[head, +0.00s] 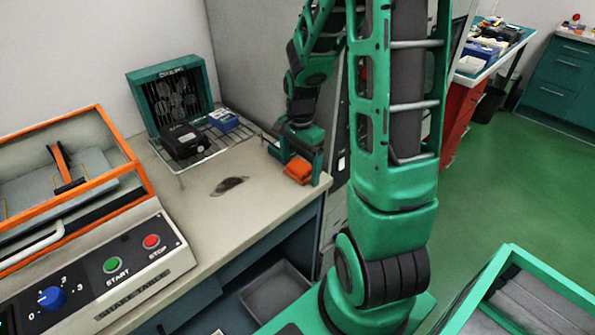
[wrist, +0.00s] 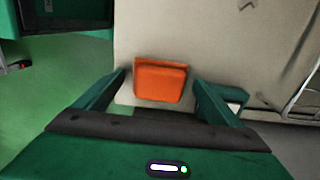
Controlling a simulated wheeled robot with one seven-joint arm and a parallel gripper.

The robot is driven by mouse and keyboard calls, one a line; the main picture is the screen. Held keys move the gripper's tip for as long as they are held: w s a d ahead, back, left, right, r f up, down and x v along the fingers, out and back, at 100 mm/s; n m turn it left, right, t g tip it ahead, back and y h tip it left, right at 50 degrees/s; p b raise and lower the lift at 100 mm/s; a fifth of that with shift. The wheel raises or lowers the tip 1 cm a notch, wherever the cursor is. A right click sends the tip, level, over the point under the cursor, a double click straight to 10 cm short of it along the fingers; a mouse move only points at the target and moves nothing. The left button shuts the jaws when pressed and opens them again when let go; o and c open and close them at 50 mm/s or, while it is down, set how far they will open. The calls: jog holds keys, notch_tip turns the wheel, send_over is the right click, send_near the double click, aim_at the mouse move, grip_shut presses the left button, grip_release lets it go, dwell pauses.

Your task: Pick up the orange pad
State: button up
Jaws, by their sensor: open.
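The orange pad (head: 298,169) is a small block lying on the beige bench top near its right corner. In the wrist view the orange pad (wrist: 161,81) sits between and just beyond the fingers. My gripper (head: 292,160) is low over that corner, with the pad at its fingers. The wrist view shows my gripper (wrist: 160,80) open, one finger on each side of the pad, with a gap at each side. Part of the pad's near side is hidden by my gripper in the head view.
A wire rack (head: 212,143) holds a black box (head: 184,141) and a blue box (head: 223,120) before a green fan unit (head: 172,93). An orange-framed machine (head: 75,195) stands at left. A dark smudge (head: 230,184) marks the otherwise clear bench top. A grey bin (head: 272,291) sits below.

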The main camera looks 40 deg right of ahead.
aim_at(297, 167)
jog(key=c, duration=1.2)
jog(key=shift+r, duration=0.1)
jog(key=shift+r, duration=0.45)
jog(key=r, duration=0.2)
jog(key=a+r, duration=0.1)
jog(key=shift+r, duration=0.4)
jog(key=s+a+r, duration=0.1)
jog(key=a+r, duration=0.1)
jog(key=a, duration=0.1)
jog(key=a+r, duration=0.2)
jog(key=a, duration=0.2)
jog(key=s+a+r, duration=0.1)
jog(key=a+r, duration=0.1)
jog(key=a, duration=0.1)
jog(key=shift+s+a+r, duration=0.1)
jog(key=shift+s+a, duration=0.1)
jog(key=shift+s, duration=0.1)
